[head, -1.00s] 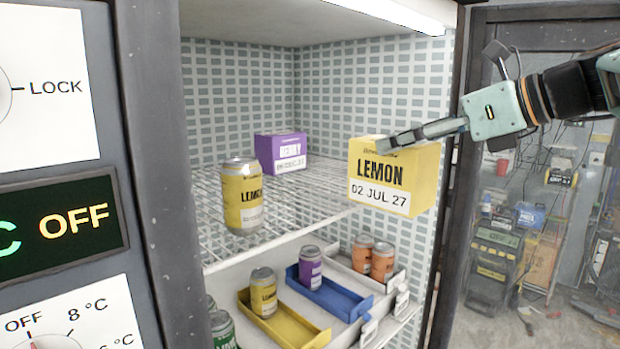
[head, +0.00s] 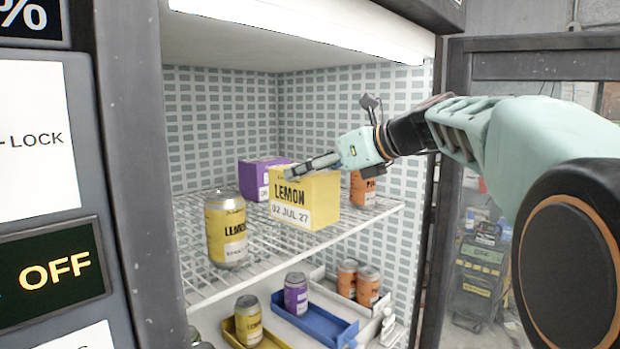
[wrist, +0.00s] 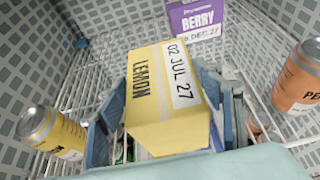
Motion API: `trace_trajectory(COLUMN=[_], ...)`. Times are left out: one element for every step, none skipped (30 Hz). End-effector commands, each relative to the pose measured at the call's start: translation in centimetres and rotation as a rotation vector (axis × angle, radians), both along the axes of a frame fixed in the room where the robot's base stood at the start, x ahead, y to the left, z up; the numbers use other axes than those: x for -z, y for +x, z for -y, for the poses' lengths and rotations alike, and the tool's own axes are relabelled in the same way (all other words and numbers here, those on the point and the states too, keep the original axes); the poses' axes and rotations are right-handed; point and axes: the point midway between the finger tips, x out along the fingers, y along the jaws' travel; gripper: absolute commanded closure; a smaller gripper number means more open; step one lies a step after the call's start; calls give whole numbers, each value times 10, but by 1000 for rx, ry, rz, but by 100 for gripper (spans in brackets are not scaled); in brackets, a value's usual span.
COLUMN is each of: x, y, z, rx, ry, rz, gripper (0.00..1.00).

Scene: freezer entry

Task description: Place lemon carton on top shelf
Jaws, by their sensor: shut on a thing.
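The yellow lemon carton (head: 305,204), labelled LEMON and 02 JUL 27, is held in my gripper (head: 314,165). In the head view it is over the wire top shelf (head: 272,262), in front of a purple carton. I cannot tell whether its underside touches the shelf. In the wrist view the lemon carton (wrist: 163,95) sits between the two fingers of my gripper (wrist: 160,118), and part of the shelf behind it is hidden.
On the top shelf, a yellow lemon can (head: 227,230) stands left of the carton, a purple berry carton (head: 255,180) behind it and an orange can (head: 362,190) to its right. Several cans and trays, including a blue tray (head: 315,325), are below. The shelf's front edge looks clear.

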Motion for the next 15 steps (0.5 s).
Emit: trace_trajectory(x=[7, 10, 13, 14, 15, 16, 16, 16, 16, 15, 16, 16, 16, 17, 18], y=[-1, -1, -1, 0, 0, 0, 0, 0, 0, 0, 0, 0, 0, -1, 0], z=[0, 0, 0, 0, 0, 0, 0, 0, 0, 0, 0, 0, 0, 0, 0], rx=[0, 0, 0, 1, 1, 0, 1, 1, 1, 0, 1, 0, 0, 0, 0], ry=[2, 1, 2, 3, 2, 1, 2, 2, 2, 2, 1, 1, 1, 1, 1], rz=[1, 1, 2, 3, 4, 4, 5, 5, 5, 5, 5, 4, 4, 4, 4], gripper=[97, 97, 97, 97, 97, 97, 97, 97, 97, 97, 97, 97, 97, 97, 97])
